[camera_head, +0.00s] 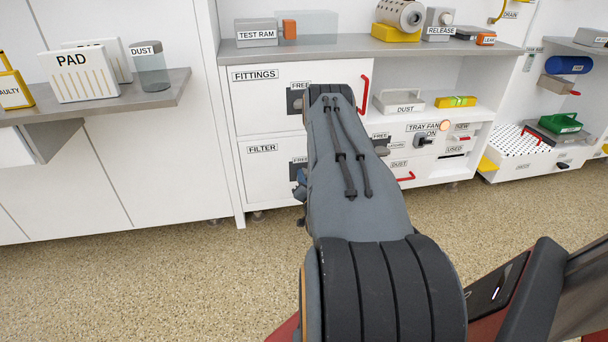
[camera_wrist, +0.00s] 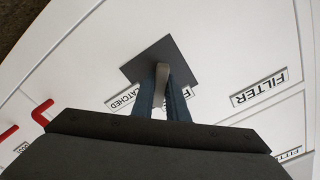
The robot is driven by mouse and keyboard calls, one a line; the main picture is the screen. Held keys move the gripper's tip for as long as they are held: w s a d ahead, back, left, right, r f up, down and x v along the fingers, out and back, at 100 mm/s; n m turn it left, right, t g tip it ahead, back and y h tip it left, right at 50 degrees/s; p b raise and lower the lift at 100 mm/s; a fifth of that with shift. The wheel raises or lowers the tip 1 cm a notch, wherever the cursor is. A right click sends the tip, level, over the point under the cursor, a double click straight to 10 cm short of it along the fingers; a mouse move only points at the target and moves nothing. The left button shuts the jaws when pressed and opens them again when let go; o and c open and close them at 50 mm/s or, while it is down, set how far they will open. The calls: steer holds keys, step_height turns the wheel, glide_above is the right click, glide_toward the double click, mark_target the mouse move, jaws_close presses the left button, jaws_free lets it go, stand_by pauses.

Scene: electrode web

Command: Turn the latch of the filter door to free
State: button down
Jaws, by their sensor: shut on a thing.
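The filter door (camera_head: 262,178) is a white panel marked FILTER, low in the cabinet. In the head view my arm hides its latch. In the wrist view the latch is a pale grey handle (camera_wrist: 162,74) on a dark square plate (camera_wrist: 148,62). My gripper (camera_wrist: 161,88) has its two blue-grey fingers on either side of the handle, shut on it. A label ending in "TCHED" (camera_wrist: 124,98) is left of the fingers; another label right of them is mostly hidden. I cannot tell which label the handle points at. The door looks closed.
The fittings door (camera_head: 262,100) is above the filter door, behind my arm. A red handle (camera_head: 364,95) sticks out beside it. The tray fan switch (camera_head: 424,140) and a red drawer handle (camera_head: 406,177) are to the right. The speckled floor (camera_head: 150,280) in front is clear.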

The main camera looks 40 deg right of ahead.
steer(key=n+p, duration=0.2)
steer(key=n, duration=0.2)
steer(key=shift+r+n, duration=0.1)
steer(key=shift+n, duration=0.2)
steer(key=shift+n+p, duration=0.95)
steer(key=shift+n, duration=0.85)
steer(key=c, duration=1.7)
jaws_free()
steer(key=shift+w+a, duration=0.1)
steer(key=shift+c, duration=0.2)
steer(key=shift+s+a, duration=0.15)
steer(key=shift+s, duration=0.3)
steer(key=p+v, duration=0.2)
steer(key=v, duration=0.5)
